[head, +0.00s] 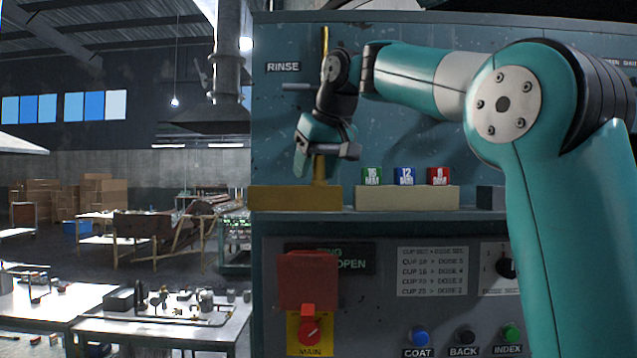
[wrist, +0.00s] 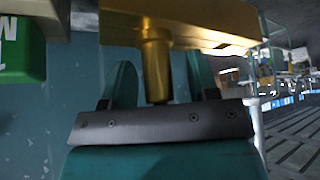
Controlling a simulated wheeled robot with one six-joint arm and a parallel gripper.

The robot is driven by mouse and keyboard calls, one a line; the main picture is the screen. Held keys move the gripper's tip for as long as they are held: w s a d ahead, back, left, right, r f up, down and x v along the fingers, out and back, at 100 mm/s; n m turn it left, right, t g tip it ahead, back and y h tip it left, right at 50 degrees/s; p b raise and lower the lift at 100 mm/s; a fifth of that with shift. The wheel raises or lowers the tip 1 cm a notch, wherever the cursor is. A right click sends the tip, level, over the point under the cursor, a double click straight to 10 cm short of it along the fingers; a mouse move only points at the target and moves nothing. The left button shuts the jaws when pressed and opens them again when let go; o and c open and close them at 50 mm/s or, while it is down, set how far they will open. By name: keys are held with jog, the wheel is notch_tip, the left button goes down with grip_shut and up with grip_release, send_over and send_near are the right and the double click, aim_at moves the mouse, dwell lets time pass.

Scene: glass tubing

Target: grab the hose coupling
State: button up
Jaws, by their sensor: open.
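A brass upright piece (head: 320,172), which I take to be the hose coupling, stands on a brass block (head: 290,200) under the RINSE label. My gripper (head: 318,150) is in front of its middle part and hides it there. In the wrist view the brass piece (wrist: 156,60) shows as a stepped cylinder joined to the brass block (wrist: 190,22). My gripper (wrist: 160,85) is open there, with one teal finger on each side of the brass cylinder. The cylinder's end is close to the dark gripper bar. I cannot tell whether either finger touches it.
A beige block (head: 405,198) with green, blue and red labelled cubes stands right of the brass block. The green cube (wrist: 20,50) shows close by in the wrist view. The machine's blue panel (head: 290,110) rises behind. A red cover (head: 307,278) and switch sit below.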

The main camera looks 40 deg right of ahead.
jog(key=c, duration=0.9)
grip_shut()
jog(key=shift+r, duration=0.25)
notch_tip(320, 180, up, 3)
jog(key=p, duration=0.2)
jog(key=shift+p, duration=0.35)
jog(key=s, duration=1.8)
jog(key=shift+a+p, duration=0.3)
jog(key=shift+a, duration=0.05)
